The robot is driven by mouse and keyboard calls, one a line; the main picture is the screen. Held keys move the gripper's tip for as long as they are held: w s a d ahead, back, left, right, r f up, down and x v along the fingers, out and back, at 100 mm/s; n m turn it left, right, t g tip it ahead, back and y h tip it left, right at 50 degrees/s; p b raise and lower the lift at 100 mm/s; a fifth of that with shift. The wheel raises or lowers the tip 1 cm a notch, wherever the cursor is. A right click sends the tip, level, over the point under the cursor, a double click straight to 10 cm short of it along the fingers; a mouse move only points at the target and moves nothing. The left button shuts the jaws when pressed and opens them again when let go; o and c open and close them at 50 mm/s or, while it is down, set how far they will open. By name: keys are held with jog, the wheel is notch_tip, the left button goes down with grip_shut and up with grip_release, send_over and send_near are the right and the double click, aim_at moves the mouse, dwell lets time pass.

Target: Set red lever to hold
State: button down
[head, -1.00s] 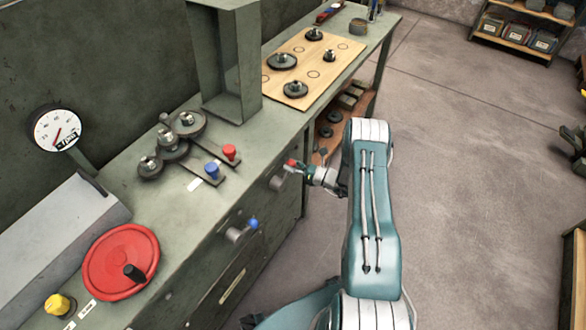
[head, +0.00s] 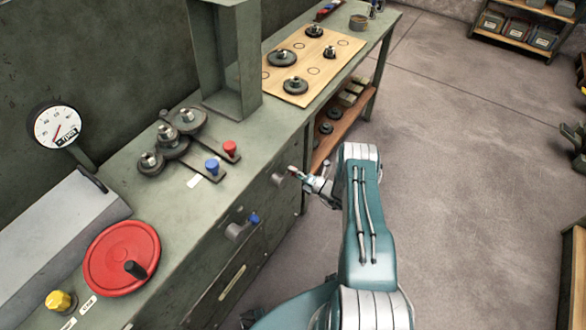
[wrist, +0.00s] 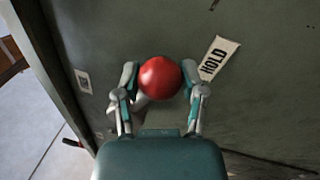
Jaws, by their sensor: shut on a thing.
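The red lever's round knob (wrist: 160,77) sits between the two fingers of my gripper (wrist: 160,90) in the wrist view, with a finger against each side. A short pale piece of the lever shows below left of the knob; the rest is hidden. A HOLD label (wrist: 214,60) is on the green panel just right of the knob. Another small label (wrist: 83,81) is to the left, too small to read. In the head view my gripper (head: 303,175) is at the bench front, beside the lever's grey hub (head: 279,180); the knob is mostly covered by the fingers.
A blue-knobbed lever (head: 254,219) is on the same bench front, nearer. On the bench top are a red handwheel (head: 105,262), a gauge (head: 57,127), red and blue knobs, and a wooden board (head: 325,72) with dark discs.

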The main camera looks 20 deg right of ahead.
jog(key=shift+f+m, duration=0.2)
jog(key=shift+m, duration=0.3)
jog(key=shift+f, duration=0.15)
jog(key=shift+c, duration=0.9)
grip_release()
jog(key=shift+s, duration=0.1)
jog(key=v, duration=1.2)
jog(key=shift+f, duration=0.15)
